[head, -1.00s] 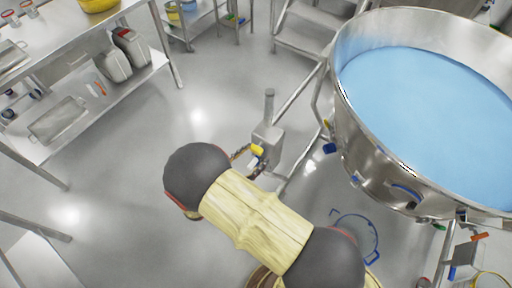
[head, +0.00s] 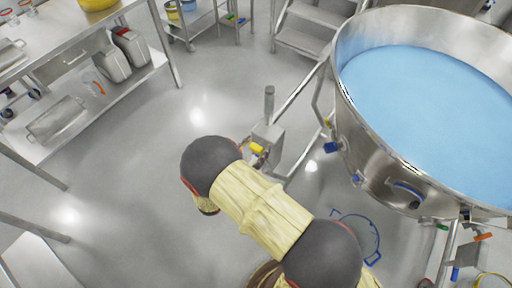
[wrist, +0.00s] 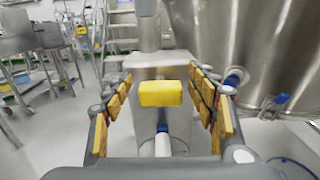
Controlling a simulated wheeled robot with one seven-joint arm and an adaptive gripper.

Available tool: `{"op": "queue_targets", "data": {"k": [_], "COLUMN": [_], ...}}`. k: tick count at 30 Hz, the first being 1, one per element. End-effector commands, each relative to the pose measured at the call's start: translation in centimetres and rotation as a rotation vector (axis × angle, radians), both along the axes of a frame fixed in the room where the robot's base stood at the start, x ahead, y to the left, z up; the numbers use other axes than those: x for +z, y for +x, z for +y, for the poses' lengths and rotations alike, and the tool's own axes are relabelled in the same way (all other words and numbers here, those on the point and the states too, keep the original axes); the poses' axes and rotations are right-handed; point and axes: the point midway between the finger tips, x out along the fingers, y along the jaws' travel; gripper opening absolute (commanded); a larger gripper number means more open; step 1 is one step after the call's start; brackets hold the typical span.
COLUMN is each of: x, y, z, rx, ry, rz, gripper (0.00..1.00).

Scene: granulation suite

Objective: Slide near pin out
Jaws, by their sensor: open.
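A yellow block-shaped grip (wrist: 160,93) stands out from the front of a grey metal housing (wrist: 152,66) in the wrist view; I cannot tell for certain that it is the near pin. Below it is a white and blue rod-like part (wrist: 162,142). My gripper (wrist: 160,84) is open, its padded fingers left and right of the yellow grip with gaps on both sides. In the head view the yellow grip (head: 257,148) shows on the housing (head: 269,134) under a short post, just beyond my arm. My fingers are hidden there.
A large steel vessel (head: 365,150) with blue contents stands to the right, close to the housing. Steel steps (head: 303,42) are behind. A bench with containers (head: 128,48) is at left. The floor (head: 130,150) between is clear.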

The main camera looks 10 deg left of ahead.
Motion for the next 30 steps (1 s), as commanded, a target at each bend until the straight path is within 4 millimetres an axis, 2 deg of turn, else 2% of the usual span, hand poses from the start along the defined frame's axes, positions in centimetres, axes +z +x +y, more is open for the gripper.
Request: {"op": "queue_targets", "data": {"k": [5, 30], "x": [0.03, 0.01], "y": [0.00, -0.01], "z": [0.01, 0.03], "rx": [0.000, 0.000], "ry": [0.000, 0.000], "rz": [0.000, 0.001], "gripper": [0.58, 0.10]}}
